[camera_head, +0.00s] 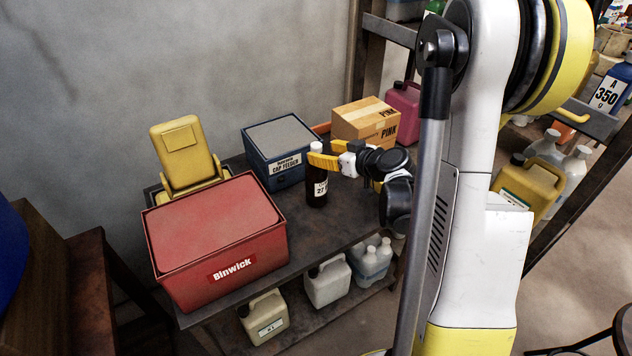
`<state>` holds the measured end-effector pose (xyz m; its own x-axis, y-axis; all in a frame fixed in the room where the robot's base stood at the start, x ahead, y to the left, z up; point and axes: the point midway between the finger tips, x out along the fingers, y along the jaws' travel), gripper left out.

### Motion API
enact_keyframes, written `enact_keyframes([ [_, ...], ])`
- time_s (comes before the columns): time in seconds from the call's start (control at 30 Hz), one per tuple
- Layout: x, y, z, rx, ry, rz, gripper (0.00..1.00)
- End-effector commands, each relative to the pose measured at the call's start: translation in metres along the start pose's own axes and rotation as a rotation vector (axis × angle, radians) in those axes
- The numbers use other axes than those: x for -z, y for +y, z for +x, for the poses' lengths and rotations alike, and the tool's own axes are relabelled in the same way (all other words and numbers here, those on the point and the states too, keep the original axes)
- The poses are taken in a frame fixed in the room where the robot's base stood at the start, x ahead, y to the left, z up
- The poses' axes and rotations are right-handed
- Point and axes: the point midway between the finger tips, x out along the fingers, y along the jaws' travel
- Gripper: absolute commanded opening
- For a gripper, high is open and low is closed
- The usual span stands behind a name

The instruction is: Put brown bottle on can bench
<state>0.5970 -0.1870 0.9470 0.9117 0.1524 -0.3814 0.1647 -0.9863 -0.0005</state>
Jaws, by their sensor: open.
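A brown bottle (317,190) with a white cap and a white label stands upright on the dark bench (304,237), in front of the blue Cap Feeder box. My gripper (322,160) has yellow fingers and comes in from the right at the height of the bottle's neck. It is open, with its fingers at the neck just below the cap. The far finger is partly hidden, and I cannot tell whether either finger touches the bottle. The picture does not show which bench is the can bench.
A red Binwick box (215,240), a yellow device (185,155), the blue Cap Feeder box (280,150) and a cardboard box (366,122) crowd the bench. Jugs stand on its lower shelf, including a beige one (264,317). Bare bench top shows in front of the bottle.

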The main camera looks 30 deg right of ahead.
Motion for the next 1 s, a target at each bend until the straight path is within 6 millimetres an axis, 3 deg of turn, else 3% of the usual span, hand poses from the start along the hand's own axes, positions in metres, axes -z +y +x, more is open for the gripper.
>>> enact_keyframes([
  [0.2,0.002,0.001,0.033,0.001,0.000,-0.002,0.55],
  [0.5,0.004,0.001,0.037,0.000,0.000,-0.001,0.53],
  [0.67,0.004,0.001,0.037,0.000,0.000,-0.001,0.04],
  [0.7,0.004,0.001,0.037,0.000,0.000,-0.001,0.00],
  [1.0,0.005,0.001,0.036,0.000,0.001,0.000,0.00],
])
